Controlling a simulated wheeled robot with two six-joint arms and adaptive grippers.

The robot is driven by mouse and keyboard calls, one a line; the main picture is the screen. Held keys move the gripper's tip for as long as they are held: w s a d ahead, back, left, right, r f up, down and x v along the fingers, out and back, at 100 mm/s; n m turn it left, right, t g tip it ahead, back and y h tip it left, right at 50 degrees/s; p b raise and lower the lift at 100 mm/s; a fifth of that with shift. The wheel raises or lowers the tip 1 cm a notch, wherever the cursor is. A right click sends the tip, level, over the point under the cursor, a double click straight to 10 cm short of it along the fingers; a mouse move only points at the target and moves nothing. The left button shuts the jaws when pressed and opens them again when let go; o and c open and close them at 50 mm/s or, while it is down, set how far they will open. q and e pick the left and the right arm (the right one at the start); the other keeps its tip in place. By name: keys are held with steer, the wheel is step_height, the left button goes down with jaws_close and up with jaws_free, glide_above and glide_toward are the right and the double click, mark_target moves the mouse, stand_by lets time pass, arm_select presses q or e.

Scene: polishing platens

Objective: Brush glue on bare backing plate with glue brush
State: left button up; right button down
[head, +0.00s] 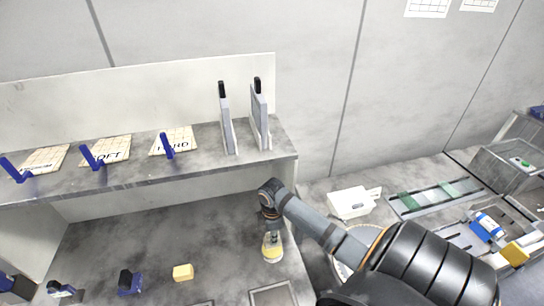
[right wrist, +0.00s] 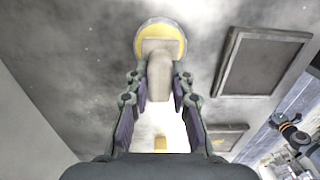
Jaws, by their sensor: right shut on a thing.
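My right gripper (head: 268,218) reaches down over the grey worktop. It is shut on a pale handle, which looks like the glue brush (right wrist: 160,78). Below the handle is a round yellow-rimmed thing, likely a glue pot (head: 273,250); it also shows in the right wrist view (right wrist: 179,32). Whether the brush stands inside it or touches it is unclear. A flat, dark-framed grey square (head: 272,293) lies near the front edge, and it also shows in the right wrist view (right wrist: 262,62); I cannot tell whether it is the bare backing plate. My left gripper is not in view.
A raised shelf (head: 270,157) behind holds pale labelled pads with blue handles and two upright grey plates (head: 259,118). A white container (head: 350,203) stands to the right.

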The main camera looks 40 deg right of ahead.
steer(key=shift+r, duration=2.05)
